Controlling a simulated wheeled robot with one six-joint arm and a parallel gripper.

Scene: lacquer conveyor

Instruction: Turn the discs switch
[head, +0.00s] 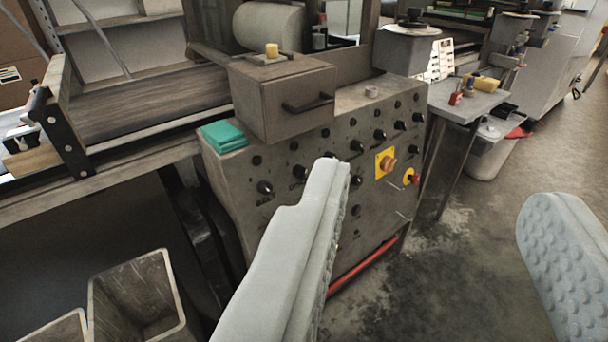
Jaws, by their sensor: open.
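The grey control panel (330,200) slopes across the middle of the head view and carries rows of small black rotary switches, one of them at the lower left (265,187). The labels are too small to read, so I cannot tell which is the discs switch. My gripper (440,190) is open and empty, its two pale fingers wide apart. The left finger stands in front of the panel and hides part of its lower middle. The right finger is over the floor at the right. I cannot tell whether the left finger touches the panel.
A box with a handle (285,100) and a teal cloth (223,136) sit on top of the panel. A red-orange button on a yellow plate (387,163) juts out at right. Empty bins (140,300) stand at lower left. A small side table (468,103) and open floor lie right.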

